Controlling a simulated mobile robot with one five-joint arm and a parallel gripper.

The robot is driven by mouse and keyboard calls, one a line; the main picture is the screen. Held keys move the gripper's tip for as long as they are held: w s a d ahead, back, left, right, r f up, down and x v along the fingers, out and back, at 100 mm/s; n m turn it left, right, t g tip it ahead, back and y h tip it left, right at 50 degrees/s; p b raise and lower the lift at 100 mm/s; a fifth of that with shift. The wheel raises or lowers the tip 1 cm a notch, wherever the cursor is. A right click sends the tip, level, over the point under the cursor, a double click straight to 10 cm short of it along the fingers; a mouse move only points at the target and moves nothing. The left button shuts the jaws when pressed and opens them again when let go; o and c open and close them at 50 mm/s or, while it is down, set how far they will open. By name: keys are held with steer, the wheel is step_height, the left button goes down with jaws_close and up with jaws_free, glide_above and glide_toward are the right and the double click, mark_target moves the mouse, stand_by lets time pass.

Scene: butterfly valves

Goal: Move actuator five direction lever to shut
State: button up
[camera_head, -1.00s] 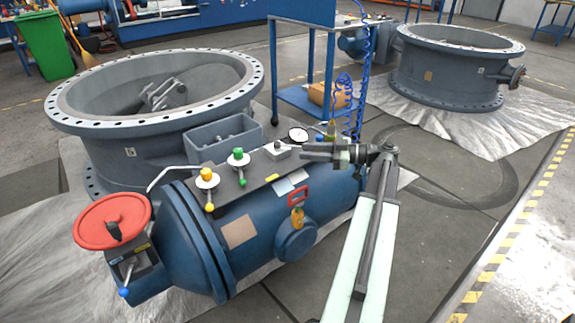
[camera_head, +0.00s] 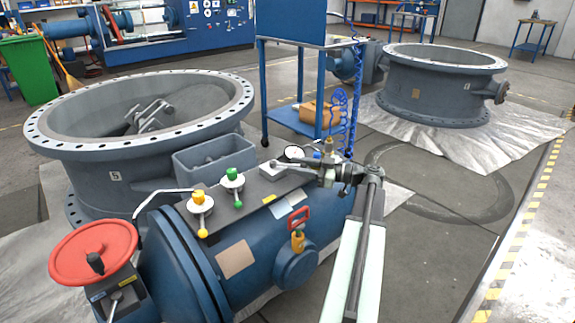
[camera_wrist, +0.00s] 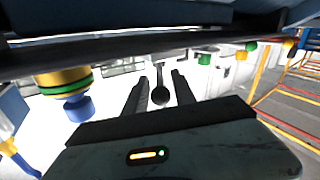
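Actuator five is the blue cylinder (camera_head: 262,240) in front of the grey valve body (camera_head: 150,165), which bears a "5" label. On its top plate a small light grey block (camera_head: 271,174) sits beside the dial gauge; it seems to carry the direction lever, hidden there by my gripper. My gripper (camera_head: 285,164) reaches in from the right, its tips over this block. In the wrist view my gripper's two dark fingers (camera_wrist: 158,92) stand apart. A thin lever with a dark ball end (camera_wrist: 160,95) shows between them; contact is not clear.
A pressure gauge (camera_head: 294,153) stands close behind my gripper. A red handwheel (camera_head: 92,250) is at lower left. A blue bench (camera_head: 300,115) with coiled hose stands behind. Floor at right is open.

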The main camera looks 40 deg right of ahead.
steer(key=shift+x, duration=1.85)
jaws_close()
